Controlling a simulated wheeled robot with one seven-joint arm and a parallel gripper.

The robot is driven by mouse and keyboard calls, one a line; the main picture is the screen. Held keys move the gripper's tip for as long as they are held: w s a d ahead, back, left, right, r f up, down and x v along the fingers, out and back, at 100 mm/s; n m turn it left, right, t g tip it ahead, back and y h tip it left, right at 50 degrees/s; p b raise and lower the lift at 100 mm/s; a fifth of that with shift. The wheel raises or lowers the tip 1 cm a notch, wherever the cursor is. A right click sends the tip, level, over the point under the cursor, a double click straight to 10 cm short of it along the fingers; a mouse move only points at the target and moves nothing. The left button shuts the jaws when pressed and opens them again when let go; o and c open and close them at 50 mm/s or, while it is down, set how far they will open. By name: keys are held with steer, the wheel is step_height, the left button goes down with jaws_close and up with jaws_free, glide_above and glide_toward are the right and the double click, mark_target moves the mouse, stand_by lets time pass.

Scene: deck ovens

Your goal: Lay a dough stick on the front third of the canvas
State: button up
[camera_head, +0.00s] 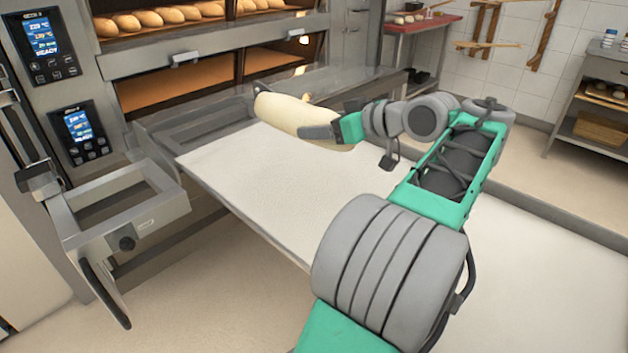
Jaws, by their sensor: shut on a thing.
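My gripper (325,131) is shut on a pale dough stick (282,114) and reaches it from the right. The stick slants from upper left to lower right. It appears over the far part of the white canvas (250,180); I cannot tell from this view whether it touches the cloth. The canvas is bare where I see it. My arm hides part of its right side, and the dough hides a little of its far part.
The deck oven (190,60) stands behind, with several loaves (165,15) on its upper deck. A metal bracket (125,205) juts out left of the canvas. A red-topped table (420,22) and a shelf rack (595,100) stand at the back right. The floor at lower left is clear.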

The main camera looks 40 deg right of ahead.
steer(key=a+f, duration=0.4)
steer(key=a, duration=0.2)
steer(key=b, duration=0.4)
glide_above(296, 191)
step_height(296, 191, down, 13)
steer(key=shift+s+a+f, duration=0.1)
steer(key=shift+s+f, duration=0.05)
steer(key=shift+f, duration=0.05)
step_height(296, 191, down, 4)
steer(key=shift+r+b, duration=0.25)
steer(key=shift+b, duration=0.9)
steer(key=shift+r, duration=0.15)
steer(key=o, duration=1.7)
steer(key=shift+f, duration=0.2)
